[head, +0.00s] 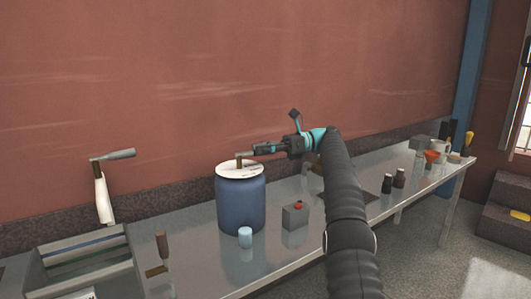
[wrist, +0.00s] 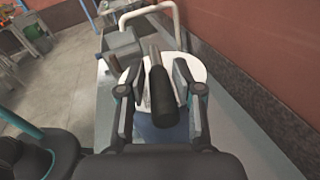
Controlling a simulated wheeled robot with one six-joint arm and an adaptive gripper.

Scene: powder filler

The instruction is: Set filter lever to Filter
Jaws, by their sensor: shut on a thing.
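The filter lever (head: 241,156) stands on the white round top (head: 228,171) of a blue drum (head: 241,205) on the bench. My gripper (head: 257,149) reaches it from the right and is shut on it. In the wrist view the lever's dark grip (wrist: 163,98) lies between the two fingers of my gripper (wrist: 158,82), and its metal shaft runs away over the white top (wrist: 134,72). Dark markings show on the white top in the head view but are too small to read. The fingers hide part of the lever.
On the bench (head: 280,263), a grey box with a red button (head: 295,216) and a light blue cup (head: 245,237) stand near the drum. Dark bottles (head: 393,182) stand to the right.

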